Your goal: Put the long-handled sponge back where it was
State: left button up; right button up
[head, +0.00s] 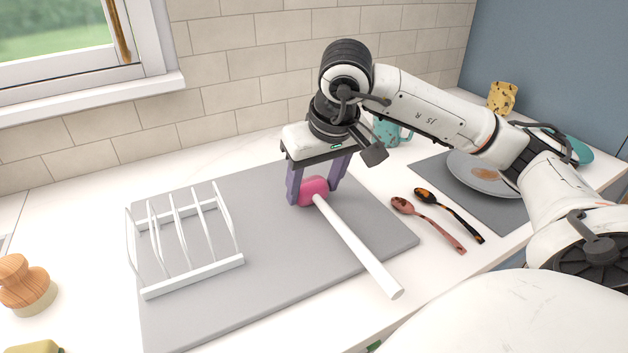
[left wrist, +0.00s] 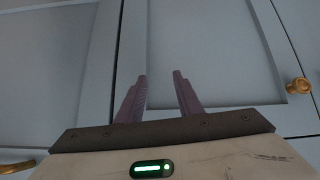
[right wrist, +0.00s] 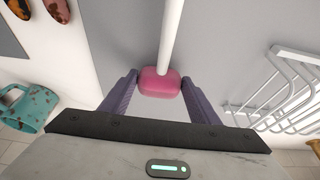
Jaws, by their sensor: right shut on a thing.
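The long-handled sponge has a pink head (head: 314,188) and a white handle (head: 358,247). It is over the right part of the grey mat (head: 270,300), with the handle slanting toward the mat's front right edge. My right gripper (head: 318,196) is shut on the pink head from above. In the right wrist view the pink head (right wrist: 160,82) sits between the fingers, with the handle pointing away. I cannot tell whether the sponge touches the mat. My left gripper (left wrist: 160,85) is open and empty in front of blue-grey cabinet doors.
A white dish rack (head: 190,277) stands on the mat's left part. Two spoons (head: 440,218) lie right of the mat. A plate (head: 480,175) lies on another grey mat. A teal mug (head: 384,132) stands behind. A wooden brush (head: 25,285) is far left.

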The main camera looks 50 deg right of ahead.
jog(key=o, duration=1.1)
jog(key=shift+c, duration=0.2)
jog(key=shift+r, duration=0.5)
pick_arm(q)
jog(key=s+a+r+p, duration=0.1)
jog(key=p, duration=0.2)
jog(key=shift+r, duration=0.1)
pick_arm(e)
jog(key=v, duration=1.1)
jog(key=shift+s, duration=0.15)
pick_arm(q)
jog(key=shift+w+d+r, duration=0.1)
